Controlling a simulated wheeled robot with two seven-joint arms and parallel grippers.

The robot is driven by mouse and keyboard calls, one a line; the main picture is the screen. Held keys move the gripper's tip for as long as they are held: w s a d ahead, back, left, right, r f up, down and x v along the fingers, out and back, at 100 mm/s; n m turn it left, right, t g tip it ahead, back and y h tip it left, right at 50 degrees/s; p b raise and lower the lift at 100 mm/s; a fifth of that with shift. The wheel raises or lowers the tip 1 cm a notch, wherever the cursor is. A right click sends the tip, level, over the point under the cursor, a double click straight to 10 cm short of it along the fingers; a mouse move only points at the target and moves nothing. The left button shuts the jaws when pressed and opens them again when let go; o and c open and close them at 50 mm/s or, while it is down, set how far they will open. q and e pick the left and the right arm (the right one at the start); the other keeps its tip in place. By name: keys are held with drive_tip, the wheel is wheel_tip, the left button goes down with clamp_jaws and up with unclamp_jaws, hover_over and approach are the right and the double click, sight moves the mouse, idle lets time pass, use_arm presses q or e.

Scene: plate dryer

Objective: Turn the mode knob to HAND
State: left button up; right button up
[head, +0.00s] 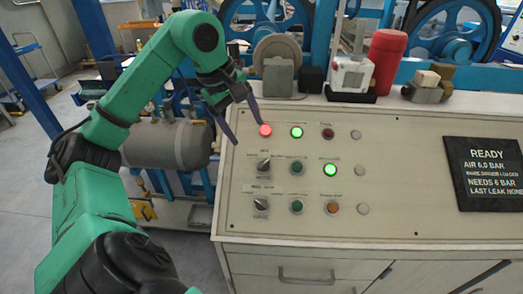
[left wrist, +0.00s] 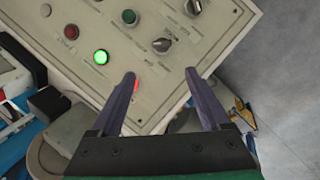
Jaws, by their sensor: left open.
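Two dark selector knobs sit at the left of the sloped control panel (head: 400,215): an upper knob (head: 264,164) and a lower knob (head: 261,204). Their labels are too small to read, so I cannot tell which is the mode knob. In the left wrist view one knob (left wrist: 162,45) lies just beyond the fingertips, and the other knob (left wrist: 192,8) is farther off at the top. My left gripper (head: 248,132) is open and empty above the panel's upper left corner. It also shows in the left wrist view (left wrist: 160,74), touching neither knob. My right gripper is out of view.
A lit red lamp (head: 265,130) is beside the left fingers; lit green lamps (head: 297,132) and push buttons (head: 297,206) are near the knobs. A red cylinder (head: 384,60) and a white box (head: 350,74) stand behind the panel. A dark display (head: 488,172) is at right.

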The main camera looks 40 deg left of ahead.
use_arm(q)
approach(263, 163)
drive_tip(key=p+x, duration=0.1)
drive_tip(key=x, duration=0.7)
drive_tip(key=shift+w+a+f, duration=0.1)
drive_tip(key=shift+w+f, duration=0.05)
drive_tip(key=shift+f, duration=0.5)
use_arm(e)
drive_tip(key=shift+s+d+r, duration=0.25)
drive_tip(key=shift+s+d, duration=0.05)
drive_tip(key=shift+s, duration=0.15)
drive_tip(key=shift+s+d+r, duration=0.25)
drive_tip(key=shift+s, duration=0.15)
